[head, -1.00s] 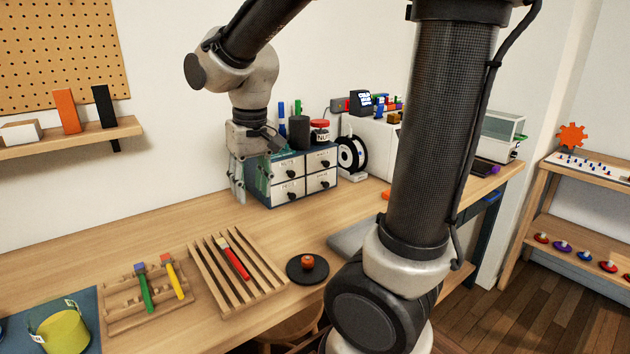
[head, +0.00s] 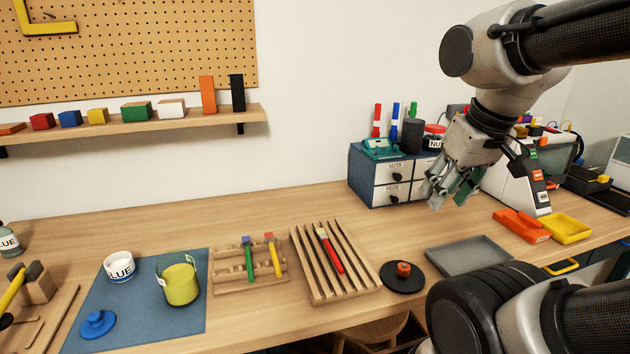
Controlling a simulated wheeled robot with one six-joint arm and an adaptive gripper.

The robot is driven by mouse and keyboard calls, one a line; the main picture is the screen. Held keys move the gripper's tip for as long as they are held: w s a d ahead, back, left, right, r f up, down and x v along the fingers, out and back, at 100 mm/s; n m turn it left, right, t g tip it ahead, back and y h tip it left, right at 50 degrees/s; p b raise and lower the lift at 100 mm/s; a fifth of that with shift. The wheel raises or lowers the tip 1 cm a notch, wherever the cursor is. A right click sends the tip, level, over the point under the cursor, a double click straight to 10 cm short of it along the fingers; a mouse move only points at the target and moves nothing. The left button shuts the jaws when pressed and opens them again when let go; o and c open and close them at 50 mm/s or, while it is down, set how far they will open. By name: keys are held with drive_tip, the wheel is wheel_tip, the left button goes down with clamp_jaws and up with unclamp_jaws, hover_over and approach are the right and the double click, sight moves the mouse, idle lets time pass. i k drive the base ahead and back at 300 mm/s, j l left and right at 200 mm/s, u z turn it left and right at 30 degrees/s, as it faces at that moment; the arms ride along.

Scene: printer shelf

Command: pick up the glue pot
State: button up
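A small white pot (head: 119,267) with dark lettering, reading roughly "LUE", stands on the blue mat (head: 140,325) at the left of the bench. A blue knobbed disc, like a lid (head: 97,324), lies in front of it on the mat. My gripper (head: 447,192) is far to the right, in the air before the drawer cabinet. Its fingers look apart, with nothing between them.
A bottle (head: 8,240) with a partly cut-off label stands at the far left edge. Wooden racks (head: 215,280) with brushes, a slatted tray (head: 312,280) and a black disc (head: 402,288) line the bench. Bare bench lies behind the mat.

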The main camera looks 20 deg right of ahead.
sight(121, 267)
drive_tip(key=j+u, duration=0.4)
drive_tip(key=i+j+u, duration=0.15)
drive_tip(key=j+u, duration=0.2)
drive_tip(key=j, duration=0.2)
